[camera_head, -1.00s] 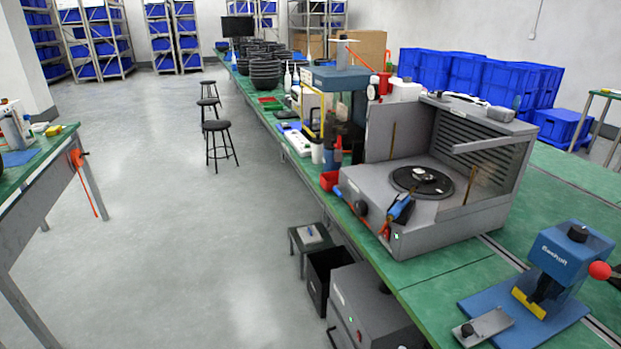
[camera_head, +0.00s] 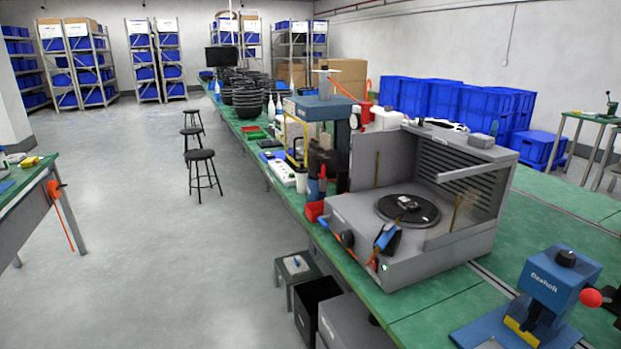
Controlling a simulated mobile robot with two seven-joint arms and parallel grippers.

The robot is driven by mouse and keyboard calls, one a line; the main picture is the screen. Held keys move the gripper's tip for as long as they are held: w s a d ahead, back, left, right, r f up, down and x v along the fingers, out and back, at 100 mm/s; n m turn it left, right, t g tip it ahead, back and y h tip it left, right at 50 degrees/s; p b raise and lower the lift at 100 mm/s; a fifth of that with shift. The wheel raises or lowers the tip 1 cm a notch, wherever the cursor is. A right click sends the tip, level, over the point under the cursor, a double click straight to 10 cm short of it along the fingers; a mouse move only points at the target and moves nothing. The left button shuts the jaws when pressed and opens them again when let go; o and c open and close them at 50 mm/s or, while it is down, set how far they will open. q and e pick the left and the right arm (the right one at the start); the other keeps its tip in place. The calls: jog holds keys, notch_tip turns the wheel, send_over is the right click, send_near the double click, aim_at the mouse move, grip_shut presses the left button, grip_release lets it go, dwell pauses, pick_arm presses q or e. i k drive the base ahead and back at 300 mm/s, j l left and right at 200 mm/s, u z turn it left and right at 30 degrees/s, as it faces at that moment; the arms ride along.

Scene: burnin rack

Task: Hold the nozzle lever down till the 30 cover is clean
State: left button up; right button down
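A grey open-fronted booth (camera_head: 458,155) stands on the green bench at centre right. On its floor is a round black turntable (camera_head: 428,214) with a small pale-and-dark part (camera_head: 407,203) on it, perhaps the cover; it is too small to read a 30. A blue-handled tool (camera_head: 385,237), perhaps the nozzle with its lever, rests at the booth's front edge. Its lever cannot be made out. Neither of my grippers is in view.
A blue press (camera_head: 554,285) with a red knob stands on the bench at lower right. Bottles, bins and black trays line the bench behind the booth. Black stools (camera_head: 203,155) stand on the open floor at left. A green-topped table (camera_head: 25,195) is at the left edge.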

aim_at(391, 224)
jog(key=i+j+z, duration=0.25)
jog(key=j, duration=0.35)
jog(key=i+j+z, duration=0.15)
jog(key=i+j, duration=0.15)
jog(key=i+j+z, duration=0.15)
jog(key=j, duration=0.2)
jog(key=i+j+z, duration=0.15)
jog(key=j, duration=0.2)
